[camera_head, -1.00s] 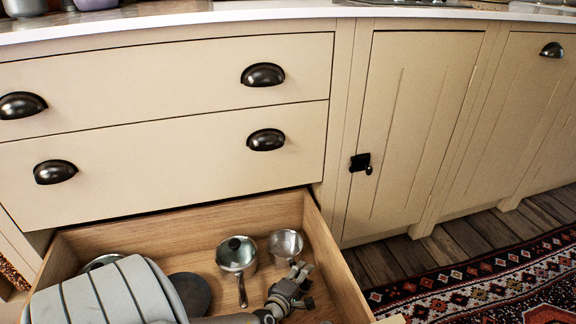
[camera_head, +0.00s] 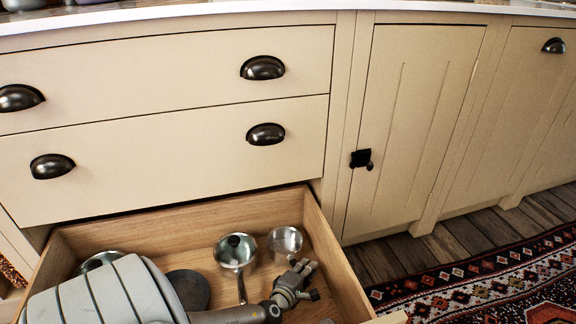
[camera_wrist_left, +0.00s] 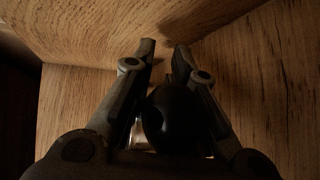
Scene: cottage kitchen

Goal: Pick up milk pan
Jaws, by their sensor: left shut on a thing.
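A small open steel pan (camera_head: 285,242), which looks like the milk pan, stands in the open drawer near its right wall. My left gripper (camera_head: 308,267) is right in front of it, low in the drawer. The pan's handle cannot be made out in the head view. In the left wrist view, the fingers (camera_wrist_left: 162,60) are on either side of a dark rounded piece (camera_wrist_left: 172,118), with a bit of shiny metal (camera_wrist_left: 138,132) beside it. They are shut on it; it may be part of the pan's handle. My right gripper is not in view.
A steel saucepan with a dark-knobbed lid (camera_head: 234,253) stands just left, its handle pointing at me. A dark round pan (camera_head: 188,289) and another steel piece (camera_head: 98,260) lie farther left, partly behind my arm. The wooden drawer's right wall (camera_head: 338,265) is close to the gripper.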

